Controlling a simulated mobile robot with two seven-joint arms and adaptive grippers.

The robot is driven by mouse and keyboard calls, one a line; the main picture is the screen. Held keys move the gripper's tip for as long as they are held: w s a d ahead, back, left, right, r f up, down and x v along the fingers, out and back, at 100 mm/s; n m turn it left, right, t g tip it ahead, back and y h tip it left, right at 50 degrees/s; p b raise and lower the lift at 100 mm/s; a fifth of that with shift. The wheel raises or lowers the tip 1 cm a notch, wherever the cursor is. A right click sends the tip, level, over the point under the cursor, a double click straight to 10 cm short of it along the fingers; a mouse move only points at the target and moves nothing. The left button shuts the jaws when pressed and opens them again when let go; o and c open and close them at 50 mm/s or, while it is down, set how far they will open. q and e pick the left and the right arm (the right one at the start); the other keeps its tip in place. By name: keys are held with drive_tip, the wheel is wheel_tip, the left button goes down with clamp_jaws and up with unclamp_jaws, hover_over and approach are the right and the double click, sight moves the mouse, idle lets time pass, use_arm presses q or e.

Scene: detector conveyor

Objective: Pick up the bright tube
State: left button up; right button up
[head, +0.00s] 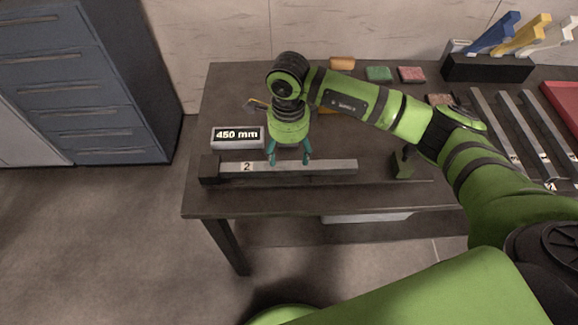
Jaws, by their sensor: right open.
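A bright metal tube (330,166) with a "2" label near its left end lies lengthwise on a dark low fixture (208,169) near the table's front edge. My right gripper (289,160) points down at the middle of this tube, with its two teal fingers spread. The fingertips overlap the tube's far edge in the picture; I cannot tell whether they touch it. Nothing shows held between them. My left gripper is not in view.
A "450 mm" display (238,137) stands behind the tube's left end. A dark stop block (402,162) is to its right. More metal tubes (496,130) lie at the right, beside a red tray (563,105). Coloured blocks (378,73) and a black holder (487,68) are at the back.

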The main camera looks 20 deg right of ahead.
sight(289, 168)
wheel_tip(289, 168, down, 5)
drive_tip(key=p, duration=0.2)
drive_tip(key=shift+d+f+p, duration=0.1)
drive_tip(key=shift+f+p, duration=0.1)
drive_tip(key=shift+p, duration=0.2)
drive_tip(key=shift+f, duration=0.55)
clamp_jaws()
drive_tip(key=shift+w+r, duration=0.1)
